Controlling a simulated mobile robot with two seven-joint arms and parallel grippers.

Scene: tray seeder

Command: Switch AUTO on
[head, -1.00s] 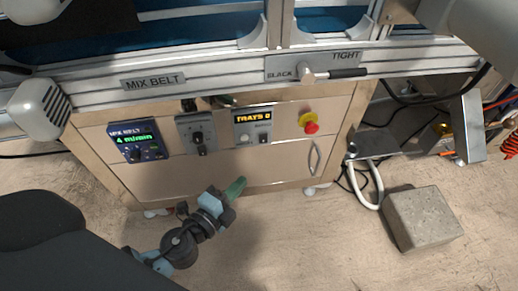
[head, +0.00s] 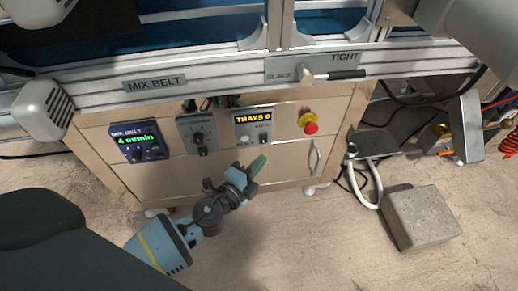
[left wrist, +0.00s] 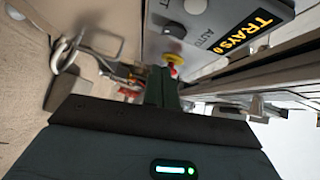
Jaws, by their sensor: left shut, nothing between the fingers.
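The TRAYS panel (head: 240,118) is a grey box on the cabinet front, with a yellow-on-black display reading TRAYS 0. Below the display are a pale button (head: 244,139) and a small dark switch (head: 264,139) under the AUTO label. In the left wrist view the AUTO label (left wrist: 206,34) shows beside the switch (left wrist: 175,30); its position is hard to tell. My left gripper (head: 258,164) is shut and empty, its green fingers just below the panel in the head view, apparently apart from it. The fingers also show in the left wrist view (left wrist: 162,85). My right gripper is not in view.
Left of the panel are a dark knob box (head: 198,135) and the blue mix belt display (head: 138,144) reading 4 m/min. A red stop button on yellow (head: 309,124) is to its right, above a door handle (head: 315,158). A concrete block (head: 420,218) lies on the floor.

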